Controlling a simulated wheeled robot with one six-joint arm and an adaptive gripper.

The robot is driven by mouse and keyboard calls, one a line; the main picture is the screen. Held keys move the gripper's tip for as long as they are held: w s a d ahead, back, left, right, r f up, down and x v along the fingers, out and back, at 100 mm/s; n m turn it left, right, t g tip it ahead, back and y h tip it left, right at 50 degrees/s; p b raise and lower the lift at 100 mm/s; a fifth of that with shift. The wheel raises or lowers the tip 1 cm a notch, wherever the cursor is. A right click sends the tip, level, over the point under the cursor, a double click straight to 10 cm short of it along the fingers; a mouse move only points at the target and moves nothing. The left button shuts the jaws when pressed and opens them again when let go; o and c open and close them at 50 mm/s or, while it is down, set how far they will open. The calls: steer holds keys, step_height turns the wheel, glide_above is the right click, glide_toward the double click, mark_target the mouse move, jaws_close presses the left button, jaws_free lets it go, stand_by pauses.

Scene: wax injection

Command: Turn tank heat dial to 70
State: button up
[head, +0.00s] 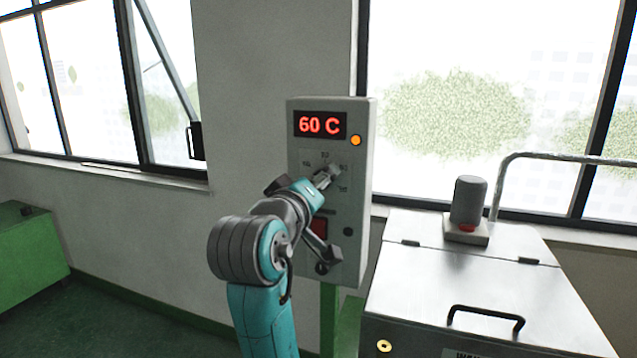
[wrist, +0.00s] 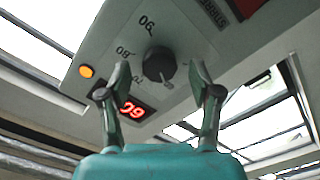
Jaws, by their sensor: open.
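The tank heat dial (wrist: 159,64) is a dark round knob on a grey control box (head: 355,230). In the wrist view it lies between my fingertips, with numbers printed around it. The red display (head: 320,125) on the box reads 60 C; it also shows upside down in the wrist view (wrist: 134,109). My gripper (wrist: 161,78) is open, one finger on each side of the dial, with visible gaps. I cannot tell how far the tips reach along the knob. In the head view my gripper (head: 323,180) hides most of the dial.
An orange lamp (head: 356,140) is beside the display. A red switch (head: 320,229) sits lower on the box, partly behind my arm. A metal tank (head: 460,270) with a handle and a grey cylinder (head: 468,200) on top stands at right. Windows line the wall.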

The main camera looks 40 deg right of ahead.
steer(key=shift+w+d, duration=0.25)
steer(key=shift+d, duration=0.2)
steer(key=c, duration=1.1)
steer(key=shift+c, duration=0.2)
steer(key=shift+m, duration=0.4)
steer(key=m, duration=1.1)
steer(key=shift+m, duration=0.3)
